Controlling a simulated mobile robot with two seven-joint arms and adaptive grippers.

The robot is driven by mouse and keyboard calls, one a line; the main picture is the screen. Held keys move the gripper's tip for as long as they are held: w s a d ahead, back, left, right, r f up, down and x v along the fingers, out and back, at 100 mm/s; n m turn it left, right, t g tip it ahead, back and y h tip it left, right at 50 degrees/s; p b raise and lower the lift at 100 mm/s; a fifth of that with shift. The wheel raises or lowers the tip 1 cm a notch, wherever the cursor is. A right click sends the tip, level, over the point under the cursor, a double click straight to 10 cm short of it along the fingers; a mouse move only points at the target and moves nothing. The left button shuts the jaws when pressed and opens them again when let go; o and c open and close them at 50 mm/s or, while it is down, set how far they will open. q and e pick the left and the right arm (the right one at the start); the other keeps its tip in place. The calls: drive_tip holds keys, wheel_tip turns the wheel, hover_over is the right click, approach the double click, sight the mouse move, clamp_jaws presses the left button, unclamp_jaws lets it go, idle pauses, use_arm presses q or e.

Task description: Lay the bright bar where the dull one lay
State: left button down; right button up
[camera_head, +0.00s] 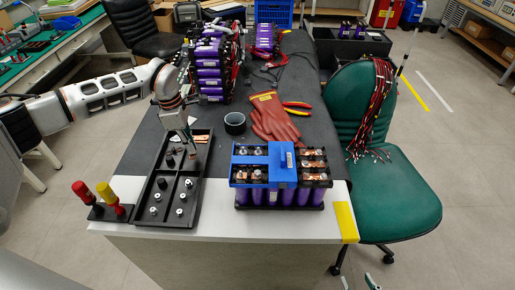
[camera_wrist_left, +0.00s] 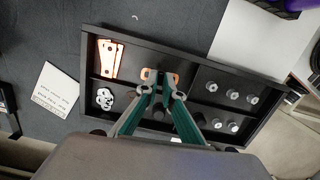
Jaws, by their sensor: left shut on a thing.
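My left gripper (camera_head: 191,150) points down over the far half of the black tray (camera_head: 160,188). In the left wrist view the gripper (camera_wrist_left: 164,92) is shut on a small copper bar (camera_wrist_left: 146,73), whose orange ends show on both sides of the fingertips. Its middle is hidden, and I cannot tell whether it is the bright or dull one. Bright copper bars (camera_wrist_left: 109,58) lie in a corner compartment of the tray. The battery module (camera_head: 280,197) has copper bars (camera_head: 314,174) on its uncovered right part. My right gripper (camera_head: 358,284) shows only separated fingertips at the bottom edge, open.
Other tray compartments hold silver nuts (camera_wrist_left: 105,98) and several studs (camera_wrist_left: 232,94). A blue cover (camera_head: 262,163) sits on the module's left part. Red gloves (camera_head: 272,118) and a dark cup (camera_head: 235,123) lie behind.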

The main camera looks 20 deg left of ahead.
use_arm(q)
drive_tip(key=shift+r, duration=0.5)
drive_tip(key=shift+f, duration=0.1)
use_arm(e)
drive_tip(key=shift+w+r, duration=0.2)
drive_tip(key=shift+r, duration=0.5)
drive_tip(key=shift+s+f, duration=0.1)
drive_tip(key=shift+f, duration=0.1)
